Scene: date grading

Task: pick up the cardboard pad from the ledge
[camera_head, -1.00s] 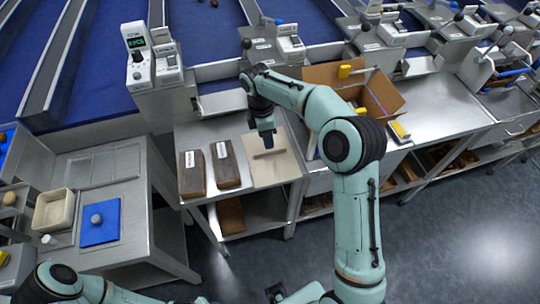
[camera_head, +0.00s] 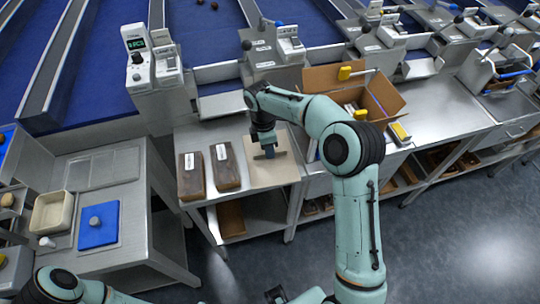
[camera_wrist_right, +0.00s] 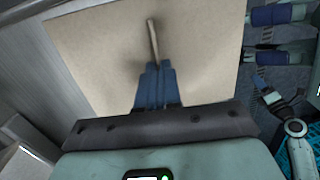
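The cardboard pad (camera_head: 268,178) is a flat tan square with a thin raised strip across it. It lies on the metal ledge (camera_head: 190,142), right of two dark brown blocks. My right gripper (camera_head: 267,151) points down over the pad at the strip. In the right wrist view, the blue fingers (camera_wrist_right: 156,75) are close together, with the strip (camera_wrist_right: 153,40) running up to their tips. Whether they press on it cannot be told. The pad (camera_wrist_right: 95,50) appears flat beneath them. My left arm shows at the lower left; its gripper cannot be made out.
The brown blocks (camera_head: 191,177) (camera_head: 224,167) with white labels lie close left of the pad. An open cardboard box (camera_head: 385,93) stands to the right. A blue mat (camera_head: 98,237) and cream tray (camera_head: 52,198) are on the left bench. Machine housings stand behind the ledge.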

